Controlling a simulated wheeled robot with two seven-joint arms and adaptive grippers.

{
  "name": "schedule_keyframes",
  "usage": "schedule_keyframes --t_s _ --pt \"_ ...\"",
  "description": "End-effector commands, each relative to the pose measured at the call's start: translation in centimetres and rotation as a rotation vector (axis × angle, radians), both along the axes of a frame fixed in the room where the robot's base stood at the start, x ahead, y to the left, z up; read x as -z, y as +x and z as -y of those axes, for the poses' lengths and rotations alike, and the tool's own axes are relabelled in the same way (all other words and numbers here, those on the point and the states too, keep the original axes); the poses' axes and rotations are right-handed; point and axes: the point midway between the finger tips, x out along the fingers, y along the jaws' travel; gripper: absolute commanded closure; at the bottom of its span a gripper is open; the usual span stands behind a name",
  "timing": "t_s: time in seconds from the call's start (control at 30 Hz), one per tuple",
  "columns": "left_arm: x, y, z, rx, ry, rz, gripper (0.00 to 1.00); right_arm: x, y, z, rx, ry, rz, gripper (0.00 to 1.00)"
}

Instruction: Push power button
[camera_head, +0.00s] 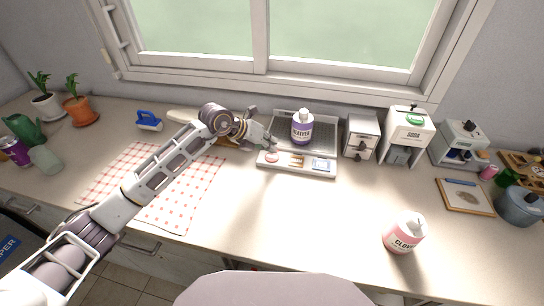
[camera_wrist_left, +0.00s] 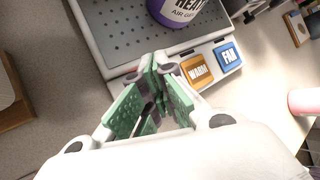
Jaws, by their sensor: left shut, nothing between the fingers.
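A grey perforated tray device (camera_head: 325,133) stands on the counter below the window, with a pale control panel (camera_head: 331,174) along its front. The panel carries a round reddish button (camera_head: 271,156) at its left end, an orange button (camera_head: 297,161) and a blue button (camera_head: 320,164). In the left wrist view the orange one reads WARM (camera_wrist_left: 197,70) and the blue one FAN (camera_wrist_left: 228,55). My left gripper (camera_wrist_left: 158,65) is shut and empty, its tips over the panel left of WARM. The fingers hide the round button in the wrist view; contact cannot be told. My right gripper is not in view.
A purple-labelled bottle (camera_head: 302,128) stands on the tray. A small drawer unit (camera_head: 361,136) and a white machine (camera_head: 407,134) stand to the right. A pink bottle (camera_head: 404,234) stands near the front edge. A checked cloth (camera_head: 190,200) lies under my left arm. The counter's front middle is clear.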

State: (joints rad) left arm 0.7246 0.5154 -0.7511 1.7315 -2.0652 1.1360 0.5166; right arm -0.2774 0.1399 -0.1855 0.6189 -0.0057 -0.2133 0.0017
Motion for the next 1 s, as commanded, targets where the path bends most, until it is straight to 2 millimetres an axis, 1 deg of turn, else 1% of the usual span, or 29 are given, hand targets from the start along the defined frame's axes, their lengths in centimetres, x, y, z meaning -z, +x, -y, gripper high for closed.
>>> schedule_keyframes --t_s 0.03,0.1,0.7,0.83,1.0 --pt "-0.5 0.0 0.0 0.0 0.0 0.001 1.0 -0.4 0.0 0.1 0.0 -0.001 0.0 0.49" --pt "-1.0 0.0 0.0 0.0 0.0 0.001 1.0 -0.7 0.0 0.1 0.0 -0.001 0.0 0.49" --pt "-4.6 0.0 0.0 0.0 0.0 0.001 1.0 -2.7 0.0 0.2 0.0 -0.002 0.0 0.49" --pt "-5.3 0.0 0.0 0.0 0.0 0.001 1.0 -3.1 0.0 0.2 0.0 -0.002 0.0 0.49" --pt "-5.5 0.0 0.0 0.0 0.0 0.0 1.0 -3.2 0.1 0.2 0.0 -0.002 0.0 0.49"
